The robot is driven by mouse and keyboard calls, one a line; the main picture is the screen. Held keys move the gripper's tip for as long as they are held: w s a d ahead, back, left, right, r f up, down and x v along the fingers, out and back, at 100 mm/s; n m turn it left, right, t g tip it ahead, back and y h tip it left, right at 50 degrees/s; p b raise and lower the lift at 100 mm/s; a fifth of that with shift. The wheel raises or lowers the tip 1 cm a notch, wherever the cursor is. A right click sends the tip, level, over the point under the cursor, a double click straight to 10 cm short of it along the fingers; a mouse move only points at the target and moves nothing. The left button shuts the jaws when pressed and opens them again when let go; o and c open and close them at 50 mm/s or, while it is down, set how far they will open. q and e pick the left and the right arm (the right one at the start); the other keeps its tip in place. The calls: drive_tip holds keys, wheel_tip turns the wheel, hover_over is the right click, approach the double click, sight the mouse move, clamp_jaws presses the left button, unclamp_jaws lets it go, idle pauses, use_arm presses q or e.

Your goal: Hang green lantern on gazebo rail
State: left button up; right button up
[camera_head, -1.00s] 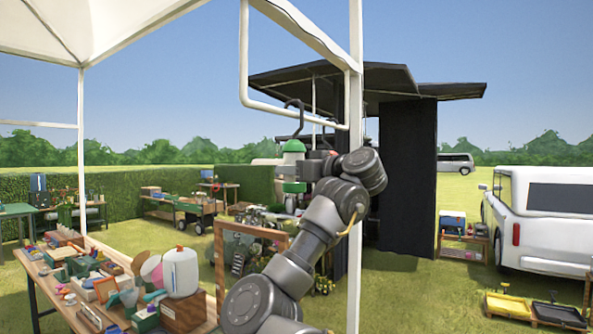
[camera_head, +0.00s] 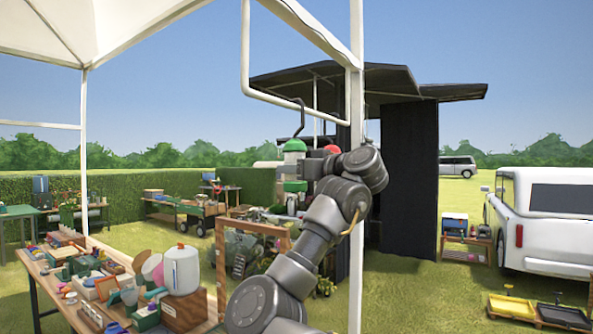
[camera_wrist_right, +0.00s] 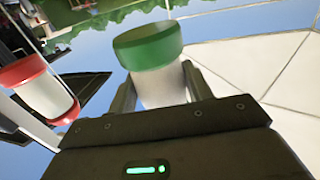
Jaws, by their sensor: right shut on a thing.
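The green lantern (camera_head: 294,168) has a green cap, a pale body and a dark hook (camera_head: 300,118) on top. My right gripper (camera_head: 308,170) is shut on its body and holds it upright below the white gazebo rail (camera_head: 285,105). The hook's top is level with the rail in the head view; I cannot tell whether it rests on it. In the right wrist view the green-ended lantern (camera_wrist_right: 155,75) sits between the two fingers. My left gripper is not in view.
A red lantern (camera_wrist_right: 40,88) is close beside the green one; its red top (camera_head: 332,150) shows behind my wrist. A white gazebo post (camera_head: 356,60) stands just right of the rail. A cluttered table (camera_head: 52,285) is at lower left.

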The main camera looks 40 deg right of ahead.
drive_tip(key=shift+s+f+b, duration=0.1)
drive_tip(key=shift+f+b, duration=0.2)
drive_tip(key=shift+b, duration=0.45)
idle(0.8)
drive_tip(key=o, duration=1)
drive_tip(key=shift+o, duration=0.4)
drive_tip(key=shift+o, duration=0.9)
